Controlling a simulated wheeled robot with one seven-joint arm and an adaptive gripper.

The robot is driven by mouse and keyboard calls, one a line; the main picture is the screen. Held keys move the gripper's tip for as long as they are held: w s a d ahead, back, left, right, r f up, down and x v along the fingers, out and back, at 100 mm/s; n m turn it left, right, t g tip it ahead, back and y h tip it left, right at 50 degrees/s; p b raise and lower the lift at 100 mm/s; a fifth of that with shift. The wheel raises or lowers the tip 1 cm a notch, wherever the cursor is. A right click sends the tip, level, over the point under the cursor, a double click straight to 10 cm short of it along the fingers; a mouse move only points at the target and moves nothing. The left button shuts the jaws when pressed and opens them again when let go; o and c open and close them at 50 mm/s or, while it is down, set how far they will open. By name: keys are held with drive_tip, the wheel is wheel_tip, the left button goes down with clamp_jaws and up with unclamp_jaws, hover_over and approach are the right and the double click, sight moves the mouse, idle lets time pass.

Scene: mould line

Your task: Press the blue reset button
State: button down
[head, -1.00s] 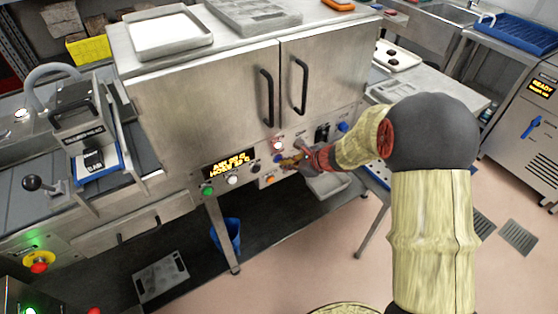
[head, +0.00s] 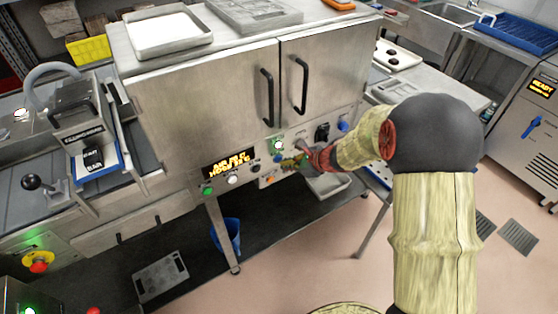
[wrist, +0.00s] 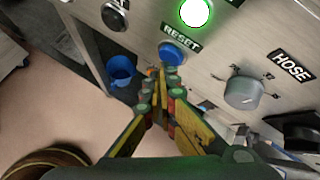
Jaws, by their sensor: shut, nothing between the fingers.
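The blue reset button (wrist: 172,53) is on the steel panel, just below its RESET label (wrist: 181,38) in the wrist view. In the head view the button (head: 278,158) shows at the left of my fingertips. My gripper (wrist: 162,75) is shut and empty, its fingertips just below the button in the wrist view. I cannot tell whether they touch it. My gripper (head: 290,163) also shows against the panel in the head view. A round lamp (wrist: 195,12) above the label glows green.
A grey HOSE knob (wrist: 243,92) sits right of the button. In the head view an amber display (head: 230,163) and a green button (head: 208,190) are to the left. Two black door handles (head: 284,90) stand out above. A blue bucket (head: 228,236) is under the cabinet.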

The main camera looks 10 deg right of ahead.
drive_tip(key=shift+s+d, duration=0.15)
drive_tip(key=shift+s, duration=0.25)
drive_tip(key=shift+s+d+b, duration=0.15)
drive_tip(key=shift+s+d, duration=0.1)
drive_tip(key=shift+s, duration=0.55)
drive_tip(key=shift+s+d+b, duration=0.15)
drive_tip(key=shift+s+d, duration=0.1)
drive_tip(key=shift+s, duration=0.5)
drive_tip(key=shift+s+d+b, duration=0.15)
drive_tip(key=shift+s+d, duration=0.1)
drive_tip(key=shift+s, duration=0.55)
